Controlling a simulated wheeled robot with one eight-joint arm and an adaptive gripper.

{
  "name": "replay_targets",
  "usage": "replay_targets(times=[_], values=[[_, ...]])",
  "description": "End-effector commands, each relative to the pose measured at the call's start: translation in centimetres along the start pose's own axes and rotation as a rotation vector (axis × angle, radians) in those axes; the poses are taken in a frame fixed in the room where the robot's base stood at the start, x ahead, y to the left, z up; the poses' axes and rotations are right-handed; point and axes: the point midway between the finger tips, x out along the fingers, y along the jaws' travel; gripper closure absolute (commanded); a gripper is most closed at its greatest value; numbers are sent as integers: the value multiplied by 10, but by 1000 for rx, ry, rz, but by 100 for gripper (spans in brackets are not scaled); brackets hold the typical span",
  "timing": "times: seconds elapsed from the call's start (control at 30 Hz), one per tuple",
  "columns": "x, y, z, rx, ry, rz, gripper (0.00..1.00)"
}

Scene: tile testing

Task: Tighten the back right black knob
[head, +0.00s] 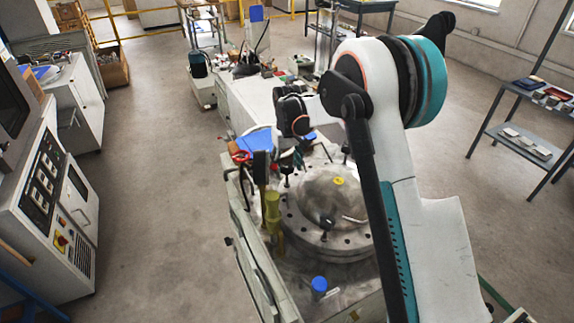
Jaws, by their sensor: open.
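A round grey metal fixture with a domed, dusty top (318,190) and a holed flange stands on a workbench in the middle of the head view. A black knob (346,149) stands at its back right, close beside my arm link in the picture. Another black knob (286,170) stands at the back left, and one (327,222) at the front. My gripper (299,152) hangs over the back of the fixture, left of the back right knob. It is open, and no object shows in it. Its fingertips are small and blend with the dark clutter behind.
My arm hides the fixture's right side. Floor on the left is clear.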

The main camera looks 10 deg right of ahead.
Motion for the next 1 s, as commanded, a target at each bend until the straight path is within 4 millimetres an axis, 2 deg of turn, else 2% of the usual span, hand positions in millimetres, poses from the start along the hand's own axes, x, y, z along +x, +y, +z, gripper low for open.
replay_targets(times=[0.17,0.4,0.6,0.8,1.0], values=[[-18,0,0,0,0,0,44],[-67,0,0,0,0,0,44],[-100,0,0,0,0,0,44],[-117,0,0,0,0,0,44],[-119,0,0,0,0,0,44]])
